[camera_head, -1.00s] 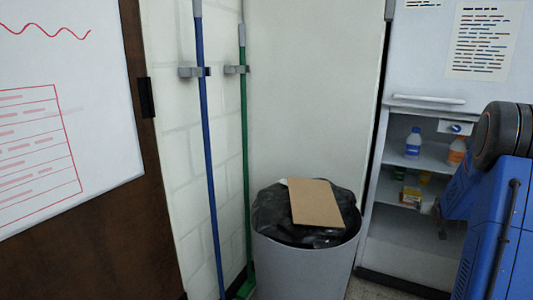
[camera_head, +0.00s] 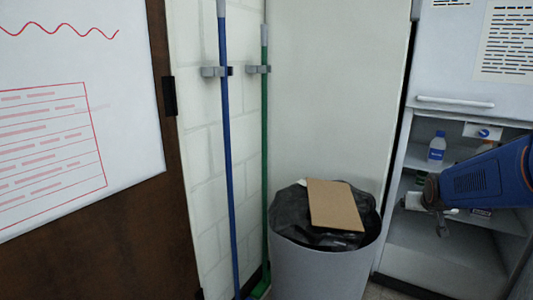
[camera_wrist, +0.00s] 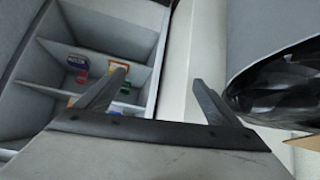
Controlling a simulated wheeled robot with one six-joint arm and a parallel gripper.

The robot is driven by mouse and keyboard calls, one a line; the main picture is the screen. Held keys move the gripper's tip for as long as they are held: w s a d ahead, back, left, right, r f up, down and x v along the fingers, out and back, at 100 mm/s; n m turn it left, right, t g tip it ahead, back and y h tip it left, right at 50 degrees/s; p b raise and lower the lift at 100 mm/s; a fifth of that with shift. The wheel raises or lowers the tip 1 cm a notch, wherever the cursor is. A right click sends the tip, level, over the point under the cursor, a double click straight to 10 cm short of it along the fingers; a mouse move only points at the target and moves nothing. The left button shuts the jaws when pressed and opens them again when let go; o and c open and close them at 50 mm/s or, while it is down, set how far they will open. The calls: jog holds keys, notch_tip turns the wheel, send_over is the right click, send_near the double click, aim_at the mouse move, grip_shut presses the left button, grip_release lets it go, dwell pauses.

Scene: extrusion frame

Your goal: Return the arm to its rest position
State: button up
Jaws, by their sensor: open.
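My gripper (camera_wrist: 158,90) shows in the wrist view with its two fingers apart and nothing between them. Beyond the fingers are the pale edge of the open cabinet (camera_wrist: 177,60) and, to the right, the bin with its black liner. In the head view my blue arm reaches in from the right edge, in front of the open cabinet (camera_head: 440,255).
A grey bin (camera_head: 318,275) with a black bag and a cardboard piece (camera_head: 335,205) stands left of the cabinet. A blue pole (camera_head: 226,120) and a green pole (camera_head: 264,150) hang on the wall. A bottle (camera_head: 437,147) stands on a shelf. A whiteboard (camera_head: 60,120) is at left.

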jog(key=s+a+n+g+y, duration=0.1)
jog(key=s+a, duration=0.5)
jog(key=s, duration=0.4)
jog(key=s+a+f+n+g+y, duration=0.1)
jog(key=s+a, duration=0.6)
jog(key=s, duration=0.4)
jog(key=s+a+n+g+y, duration=0.1)
jog(key=s+a+g, duration=0.1)
jog(key=s+a, duration=0.5)
jog(key=s, duration=0.4)
jog(key=shift+a+f+n+y, duration=0.15)
jog(key=shift+f+n+y, duration=0.15)
